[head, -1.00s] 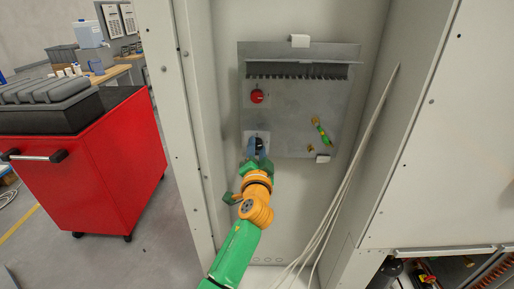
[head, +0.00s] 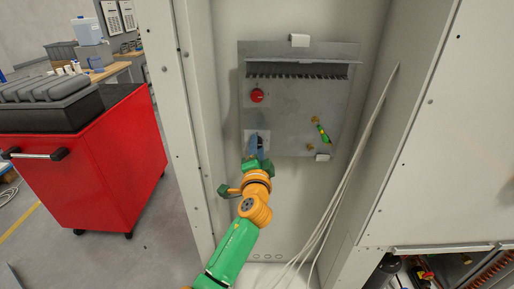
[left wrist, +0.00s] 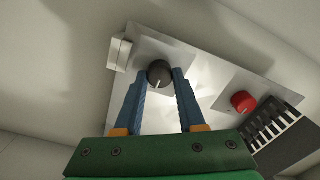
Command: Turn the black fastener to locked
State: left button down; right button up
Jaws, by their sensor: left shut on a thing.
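The black fastener (left wrist: 160,72) is a round dark knob with a light pointer mark, set on a pale plate (head: 250,136) at the lower left of the grey panel. In the left wrist view its mark points down, slightly to the left. My left gripper (head: 257,148) is at the fastener, and its two blue fingers (left wrist: 161,88) are shut on the knob, one on each side. In the head view the fingers hide most of the knob. My right gripper is in neither view.
A red knob (head: 257,96) sits above the fastener on the grey panel (head: 290,115). A green and yellow piece (head: 321,132) is at the panel's right. Pale cables (head: 357,155) hang along the cabinet's right side. A red cart (head: 85,165) stands outside to the left.

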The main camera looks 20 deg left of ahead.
pick_arm(q)
jog(key=shift+r, duration=0.1)
jog(key=c, duration=0.5)
grip_release()
jog(key=v, duration=0.7)
